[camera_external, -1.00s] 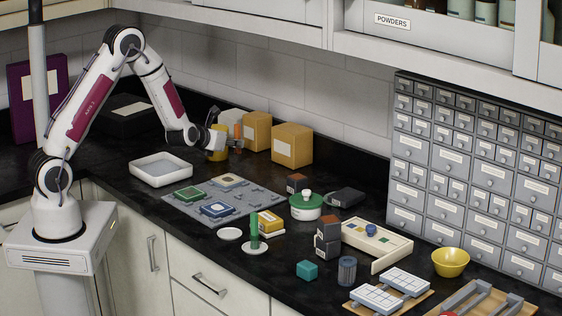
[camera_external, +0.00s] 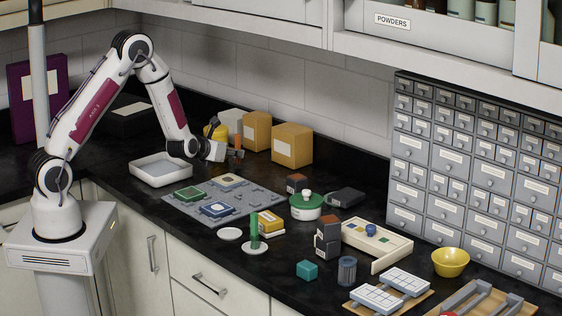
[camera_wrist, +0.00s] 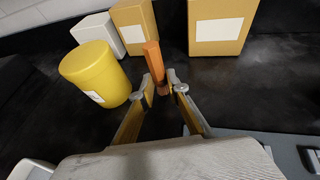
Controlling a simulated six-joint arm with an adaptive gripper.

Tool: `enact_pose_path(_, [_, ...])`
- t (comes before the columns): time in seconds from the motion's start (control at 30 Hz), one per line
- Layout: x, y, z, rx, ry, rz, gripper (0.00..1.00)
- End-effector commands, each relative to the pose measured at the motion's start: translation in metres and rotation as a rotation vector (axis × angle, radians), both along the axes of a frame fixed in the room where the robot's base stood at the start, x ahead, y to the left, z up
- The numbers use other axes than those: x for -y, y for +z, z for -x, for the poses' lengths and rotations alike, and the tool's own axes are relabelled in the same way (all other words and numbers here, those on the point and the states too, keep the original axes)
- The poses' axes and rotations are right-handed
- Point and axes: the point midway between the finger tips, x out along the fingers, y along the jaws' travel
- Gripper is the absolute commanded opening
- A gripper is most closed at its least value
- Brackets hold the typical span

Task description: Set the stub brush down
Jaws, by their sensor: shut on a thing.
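The stub brush (camera_wrist: 152,60) shows in the wrist view as a short orange faceted stick, roughly upright, with its lower end between my fingertips. It also shows as a small orange-brown upright piece (camera_external: 238,142) in the external view. My gripper (camera_wrist: 162,88) is shut on its lower part. In the external view my gripper (camera_external: 235,153) is low over the back of the counter, right of the yellow canister (camera_wrist: 95,73). I cannot tell whether the brush's lower end touches the counter (camera_wrist: 220,92).
A white box (camera_wrist: 98,33) and two tan boxes (camera_wrist: 135,25) (camera_wrist: 219,25) stand behind the brush. A white tray (camera_external: 135,172) and a grey board (camera_external: 240,207) lie in front of my gripper. Dark counter around the brush is clear.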

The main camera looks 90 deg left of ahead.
Motion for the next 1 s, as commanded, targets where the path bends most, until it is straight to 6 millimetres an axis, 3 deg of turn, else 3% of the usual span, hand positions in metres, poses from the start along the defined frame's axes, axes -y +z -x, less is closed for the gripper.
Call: enact_pose_path(1.0, [0.0, -0.011, 0.0, 0.0, 0.0, 0.001, 0.0])
